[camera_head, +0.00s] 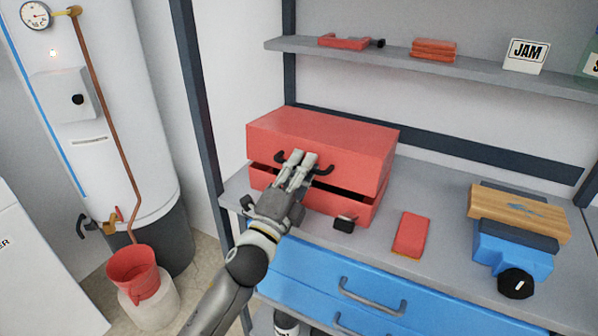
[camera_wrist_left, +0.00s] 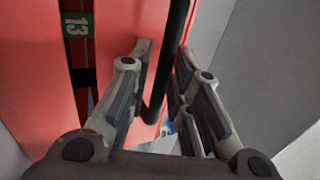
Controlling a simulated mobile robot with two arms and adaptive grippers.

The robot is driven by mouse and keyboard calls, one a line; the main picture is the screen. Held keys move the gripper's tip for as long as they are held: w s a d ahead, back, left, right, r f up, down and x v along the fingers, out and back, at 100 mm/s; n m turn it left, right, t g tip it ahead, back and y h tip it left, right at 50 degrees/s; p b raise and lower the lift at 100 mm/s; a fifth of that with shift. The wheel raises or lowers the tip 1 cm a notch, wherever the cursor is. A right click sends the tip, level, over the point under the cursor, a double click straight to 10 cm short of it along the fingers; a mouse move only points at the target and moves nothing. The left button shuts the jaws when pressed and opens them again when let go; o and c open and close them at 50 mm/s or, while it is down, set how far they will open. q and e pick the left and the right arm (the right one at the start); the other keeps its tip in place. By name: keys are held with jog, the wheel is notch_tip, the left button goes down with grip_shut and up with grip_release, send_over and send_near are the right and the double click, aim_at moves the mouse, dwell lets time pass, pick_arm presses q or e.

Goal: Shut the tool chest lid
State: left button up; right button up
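The red tool chest (camera_head: 335,133) stands on the grey workbench. Its lid is partly lowered, with a dark gap between lid and lower box that widens to the right. A black handle (camera_head: 323,171) is on the lid's front. My left gripper (camera_head: 304,158) is at the handle, fingers pointing at the lid front. In the left wrist view, my left gripper (camera_wrist_left: 163,62) has its fingers apart on both sides of the black handle bar (camera_wrist_left: 158,95); contact is unclear. A green label reading 13 (camera_wrist_left: 77,25) shows near the gap. My right gripper is not in view.
A black latch-like piece (camera_head: 344,224) is at the chest's lower front. A red block (camera_head: 410,234) and a blue tool with a wooden block (camera_head: 518,212) lie to the right. A shelf (camera_head: 480,67) runs above. Blue drawers (camera_head: 330,280) are below the bench.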

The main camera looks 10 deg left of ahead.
pick_arm(q)
jog(key=v, duration=1.2)
jog(key=shift+c, duration=1)
jog(key=shift+r+n+p, duration=0.25)
jog(key=shift+n+p, duration=0.05)
jog(key=shift+p, duration=0.05)
grip_shut()
notch_tip(320, 180, up, 6)
jog(key=a+n+p, duration=0.1)
jog(key=n+p, duration=1.1)
jog(key=n, duration=0.5)
jog(key=r+p+x, duration=0.1)
jog(key=p+x, duration=0.2)
jog(key=x, duration=0.6)
jog(key=shift+f+n+t, duration=0.3)
jog(key=shift+f, duration=1.65)
